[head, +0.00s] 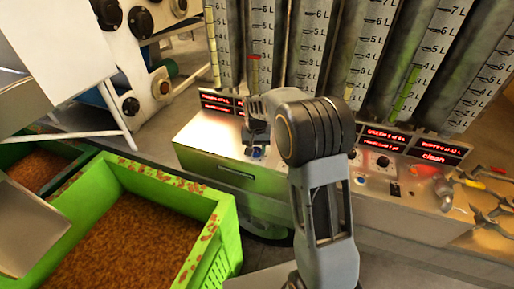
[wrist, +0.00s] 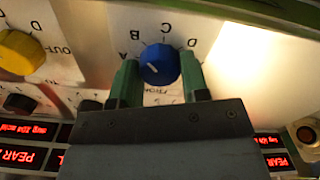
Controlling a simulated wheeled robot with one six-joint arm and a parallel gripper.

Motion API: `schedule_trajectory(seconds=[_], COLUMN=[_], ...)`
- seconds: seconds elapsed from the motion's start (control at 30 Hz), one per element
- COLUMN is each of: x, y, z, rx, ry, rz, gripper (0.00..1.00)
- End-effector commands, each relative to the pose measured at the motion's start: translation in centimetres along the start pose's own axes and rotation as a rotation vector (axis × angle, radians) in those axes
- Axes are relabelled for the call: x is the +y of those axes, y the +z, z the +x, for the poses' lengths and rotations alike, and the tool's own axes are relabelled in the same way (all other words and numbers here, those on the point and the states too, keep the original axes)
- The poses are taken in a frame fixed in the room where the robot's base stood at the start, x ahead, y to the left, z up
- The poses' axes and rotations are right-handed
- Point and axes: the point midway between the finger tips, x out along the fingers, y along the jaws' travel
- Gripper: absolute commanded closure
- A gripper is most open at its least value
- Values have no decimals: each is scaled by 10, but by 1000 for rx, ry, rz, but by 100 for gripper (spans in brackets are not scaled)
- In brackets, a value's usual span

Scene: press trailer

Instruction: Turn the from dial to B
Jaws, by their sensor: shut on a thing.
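The from dial (wrist: 160,60) is a round blue knob on a white panel, with letters A, B, C and D around it and "FROM" partly hidden beside my fingers. A small white mark shows on the lower left of its face in the wrist view; I cannot tell for sure which letter it points at. My gripper (wrist: 160,76) has its two green fingers on either side of the knob, shut on it. In the head view my gripper (head: 257,132) reaches down to the console, and a bit of blue knob (head: 256,153) shows below it.
A yellow dial (wrist: 18,52) marked "TO" is at the left in the wrist view. Red displays (wrist: 30,157) line the console (head: 212,140). Tall graduated cylinders (head: 305,45) stand behind it. Green crates (head: 232,232) are at left; tools (head: 487,200) lie at right.

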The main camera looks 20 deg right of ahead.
Motion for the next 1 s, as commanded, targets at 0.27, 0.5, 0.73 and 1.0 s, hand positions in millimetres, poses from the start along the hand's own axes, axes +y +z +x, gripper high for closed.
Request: schedule_trajectory(seconds=[0.27, 0.5, 0.73, 1.0], x=[0, 1, 1, 1], y=[3, 3, 3, 2], z=[3, 3, 4, 2], rx=[-14, -14, -15, -7], ry=[3, 3, 4, 2], rz=[-57, -65, -64, -62], gripper=[82, 82, 56, 33])
